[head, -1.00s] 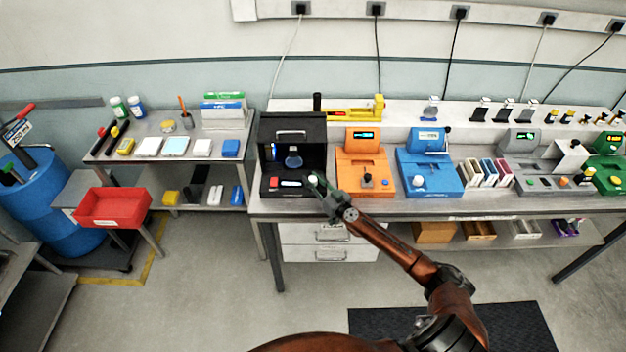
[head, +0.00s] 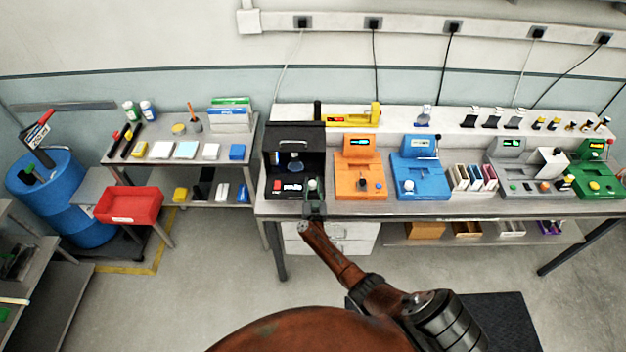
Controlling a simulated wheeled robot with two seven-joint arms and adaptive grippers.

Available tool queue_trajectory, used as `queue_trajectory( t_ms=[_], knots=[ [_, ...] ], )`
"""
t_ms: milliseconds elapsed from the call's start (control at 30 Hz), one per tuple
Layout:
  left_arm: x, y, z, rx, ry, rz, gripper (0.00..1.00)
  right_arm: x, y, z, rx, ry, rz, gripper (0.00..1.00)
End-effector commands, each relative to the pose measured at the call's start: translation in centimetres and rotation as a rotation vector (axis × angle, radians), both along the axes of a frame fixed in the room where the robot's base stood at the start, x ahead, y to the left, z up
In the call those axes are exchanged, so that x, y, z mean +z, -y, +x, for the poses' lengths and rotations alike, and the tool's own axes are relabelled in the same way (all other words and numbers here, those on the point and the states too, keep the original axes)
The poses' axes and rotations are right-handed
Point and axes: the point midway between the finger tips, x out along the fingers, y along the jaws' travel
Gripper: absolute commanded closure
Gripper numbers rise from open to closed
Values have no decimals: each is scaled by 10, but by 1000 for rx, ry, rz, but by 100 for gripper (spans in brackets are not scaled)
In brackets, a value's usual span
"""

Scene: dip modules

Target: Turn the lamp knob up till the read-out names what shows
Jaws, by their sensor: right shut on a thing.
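The black lamp box (head: 294,135) stands at the left end of the long bench. A small flask (head: 296,166) shows inside its dark opening. The box's front panel has a red button, a small read-out (head: 290,187) with white marks too small to read, and the pale lamp knob (head: 312,184) at its right. My right gripper (head: 313,193) is at the knob from the front, shut on it; its fingers partly cover it. My left gripper is not in view.
An orange device (head: 351,183) and a blue device (head: 430,181) stand close on the right of the box. A yellow tool (head: 350,117) lies on the ledge behind. A red tray (head: 130,205) is at the left, and the floor before the bench is open.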

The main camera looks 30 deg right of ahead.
Motion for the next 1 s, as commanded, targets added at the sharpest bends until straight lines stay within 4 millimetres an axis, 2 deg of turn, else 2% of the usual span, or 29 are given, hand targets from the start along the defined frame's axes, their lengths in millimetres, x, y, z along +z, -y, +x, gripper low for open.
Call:
queue_trajectory(
  t_ms=[33, 400, 1000],
  knots=[
    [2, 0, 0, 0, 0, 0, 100, -1, -4, 1, -36, -2, 8, 99],
    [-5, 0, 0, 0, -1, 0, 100, -3, -2, 1, -227, -1, 3, 99],
    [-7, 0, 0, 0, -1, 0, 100, -2, 0, 0, -274, -1, 1, 99]
  ],
)
